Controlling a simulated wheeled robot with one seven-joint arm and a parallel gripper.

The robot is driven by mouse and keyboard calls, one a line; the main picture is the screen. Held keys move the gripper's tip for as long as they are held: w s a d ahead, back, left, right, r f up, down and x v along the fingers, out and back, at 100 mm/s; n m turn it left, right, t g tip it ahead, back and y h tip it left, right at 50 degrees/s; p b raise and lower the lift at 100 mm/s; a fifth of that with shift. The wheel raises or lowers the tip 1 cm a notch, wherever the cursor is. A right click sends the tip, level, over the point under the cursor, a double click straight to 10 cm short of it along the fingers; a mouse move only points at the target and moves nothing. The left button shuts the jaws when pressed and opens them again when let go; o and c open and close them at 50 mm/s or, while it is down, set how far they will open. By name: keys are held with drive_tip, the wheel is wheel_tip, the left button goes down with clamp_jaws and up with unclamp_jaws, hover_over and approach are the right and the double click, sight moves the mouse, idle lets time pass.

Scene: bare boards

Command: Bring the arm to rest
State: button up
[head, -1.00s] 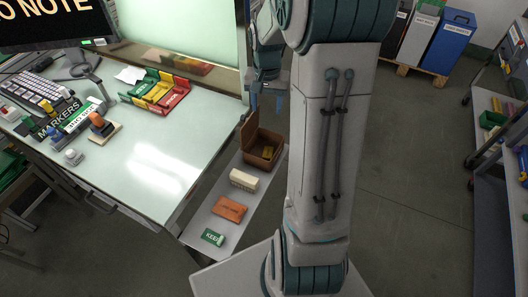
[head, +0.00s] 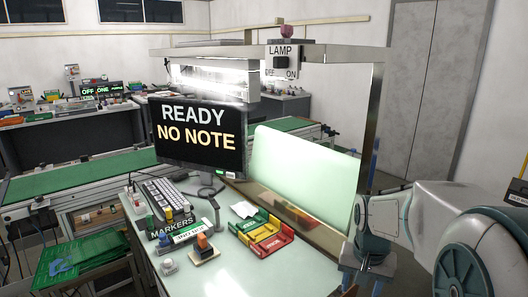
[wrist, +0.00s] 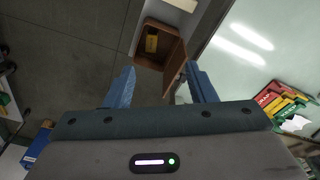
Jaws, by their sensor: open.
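My gripper (wrist: 162,84) shows in the wrist view with its two blue fingers apart and nothing between them. Beyond the fingers is an open brown box (wrist: 170,45) with a yellow item (wrist: 152,43) inside; the gripper appears apart from it. In the head view my gripper (head: 362,282) hangs at the lower right, beside the right end of the bench, its fingertips partly cut off by the frame's bottom. My pale grey and teal arm reaches in from the right edge.
The bench (head: 215,275) holds a monitor (head: 198,135) reading READY, NO NOTE, a keyboard (head: 168,196), a markers holder (head: 172,222) and coloured trays (head: 266,236). A pale green panel (head: 300,165) stands behind the gripper. Open floor (wrist: 75,50) shows left of the box.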

drive_tip(key=s+a+r+n+t, duration=0.2)
drive_tip(key=s+a+n, duration=0.3)
drive_tip(key=s, duration=0.8)
drive_tip(key=a+r, duration=0.1)
drive_tip(key=a, duration=0.1)
drive_tip(key=shift+a, duration=0.3)
drive_tip(key=c, duration=0.3)
drive_tip(key=shift+d, duration=0.15)
